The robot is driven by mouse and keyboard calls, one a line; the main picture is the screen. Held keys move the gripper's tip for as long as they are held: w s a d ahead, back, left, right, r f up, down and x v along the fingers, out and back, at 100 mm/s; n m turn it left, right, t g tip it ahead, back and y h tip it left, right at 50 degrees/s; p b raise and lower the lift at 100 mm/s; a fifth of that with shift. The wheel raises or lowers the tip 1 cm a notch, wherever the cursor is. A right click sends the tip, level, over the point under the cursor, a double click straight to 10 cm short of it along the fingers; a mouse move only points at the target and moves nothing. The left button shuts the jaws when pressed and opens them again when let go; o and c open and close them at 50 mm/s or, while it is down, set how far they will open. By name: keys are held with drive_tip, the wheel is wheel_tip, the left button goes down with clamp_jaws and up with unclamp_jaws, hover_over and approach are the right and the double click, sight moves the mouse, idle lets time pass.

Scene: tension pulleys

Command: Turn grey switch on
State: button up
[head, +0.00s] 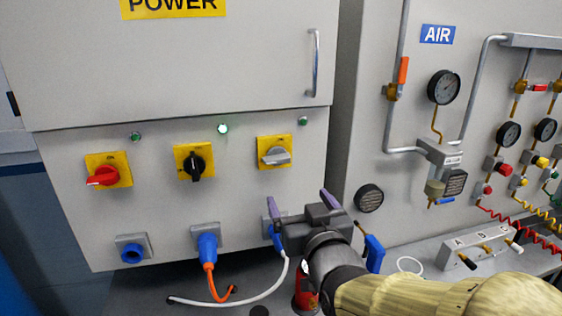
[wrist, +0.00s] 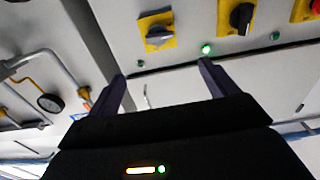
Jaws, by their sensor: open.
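The grey switch (head: 277,156) sits on a yellow plate at the right of the power panel, its handle lying roughly horizontal. The lamp above it (head: 302,121) is dull green and looks unlit. My gripper (head: 299,199) is open and empty, below and slightly right of the grey switch in the head view, apart from it. In the wrist view, the panel appears turned over, and the grey switch (wrist: 158,37) shows beyond the two fingertips (wrist: 162,74), roughly between them sideways. Its lamp (wrist: 141,63) is near the left fingertip in that view.
A black switch (head: 195,163) stands upright with a lit lamp (head: 222,128) above it. A red switch (head: 103,177) lies horizontal further left. Blue plugs (head: 207,247) and cables are below. A door handle (head: 313,62) is above; air gauges (head: 444,87) are right.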

drive_tip(key=shift+w+p, duration=1.35)
drive_tip(key=shift+p, duration=0.05)
drive_tip(key=p, duration=0.8)
approach(278, 162)
drive_tip(key=p+x, duration=0.3)
drive_tip(key=x, duration=0.6)
drive_tip(key=shift+w+a+p, duration=0.1)
drive_tip(key=shift+w+p, duration=0.15)
drive_tip(key=shift+p, duration=0.1)
drive_tip(key=shift+c, duration=0.4)
drive_tip(key=c, duration=0.9)
